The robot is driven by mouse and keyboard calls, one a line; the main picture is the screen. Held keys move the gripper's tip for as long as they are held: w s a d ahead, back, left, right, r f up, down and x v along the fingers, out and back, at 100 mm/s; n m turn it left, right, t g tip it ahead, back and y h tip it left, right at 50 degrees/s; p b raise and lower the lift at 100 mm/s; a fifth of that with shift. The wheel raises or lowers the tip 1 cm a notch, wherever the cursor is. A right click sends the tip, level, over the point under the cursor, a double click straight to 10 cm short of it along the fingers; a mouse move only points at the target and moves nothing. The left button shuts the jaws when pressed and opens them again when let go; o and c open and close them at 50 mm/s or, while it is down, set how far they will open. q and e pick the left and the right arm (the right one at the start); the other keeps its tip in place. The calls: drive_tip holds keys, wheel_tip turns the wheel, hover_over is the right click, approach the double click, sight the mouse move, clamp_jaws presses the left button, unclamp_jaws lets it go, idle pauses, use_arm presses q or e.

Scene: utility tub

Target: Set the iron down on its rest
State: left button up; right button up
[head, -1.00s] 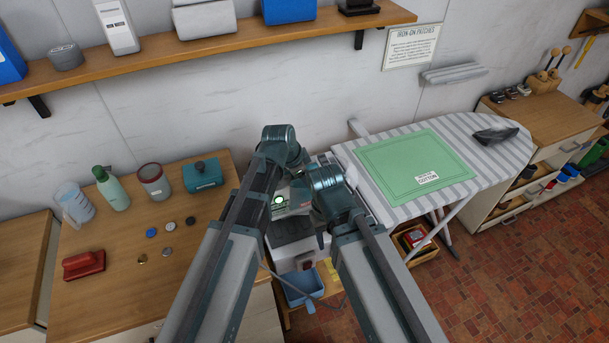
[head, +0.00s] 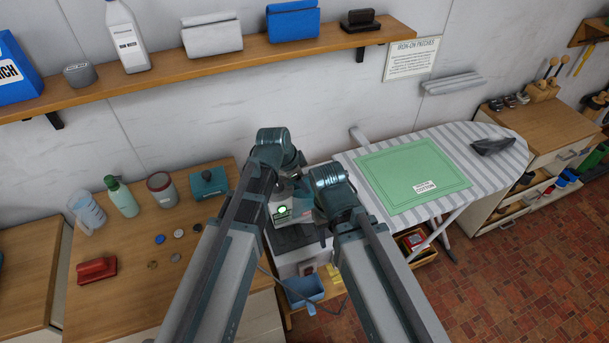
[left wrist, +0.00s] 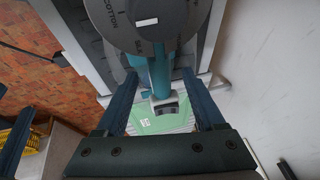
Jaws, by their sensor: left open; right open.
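A dark grey, wedge-shaped thing (head: 493,146) lies at the far right end of the striped ironing board (head: 505,170); I cannot tell whether it is the iron or its rest. In the left wrist view, a teal upright bar (left wrist: 160,75) stands between the spread fingers of my open left gripper (left wrist: 160,88), with a grey dial (left wrist: 148,22) marked COTTON and SILK above. I cannot tell whether the fingers touch the bar. My right gripper (head: 324,208) is open beside the left; its fingertips are mostly hidden. Both are over a pale unit with a green light (head: 282,210).
A green cloth (head: 412,172) lies on the board. The left worktop (head: 110,310) holds bottles, a cup, a teal box (head: 208,184), a red brush (head: 96,270) and several small discs. A wall shelf (head: 215,62) runs behind. A blue bin (head: 305,290) stands low in front.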

use_arm(q)
drive_tip(key=p+v, duration=0.5)
drive_tip(key=v, duration=0.2)
drive_tip(key=shift+r+p, duration=0.3)
drive_tip(key=shift+p, duration=0.1)
use_arm(e)
wheel_tip(320, 180, up, 7)
use_arm(q)
drive_tip(key=shift+s+a, duration=0.1)
drive_tip(key=shift+s+a+f, duration=0.1)
drive_tip(key=s+a+f+n+g+y, duration=0.2)
drive_tip(key=s+a+n+g+y, duration=0.1)
drive_tip(key=s+a+n, duration=0.85)
drive_tip(key=s+d+f+m+y+b, duration=0.1)
drive_tip(key=s+d+f+b, duration=0.3)
drive_tip(key=d+f+b, duration=0.4)
drive_tip(key=shift+s+d+g+b, duration=0.2)
drive_tip(key=shift+d+g+b, duration=0.15)
drive_tip(key=shift+d, duration=0.75)
use_arm(e)
wheel_tip(320, 180, down, 9)
drive_tip(key=shift+r, duration=0.15)
use_arm(q)
drive_tip(key=shift+f+m, duration=0.15)
drive_tip(key=shift+m, duration=0.1)
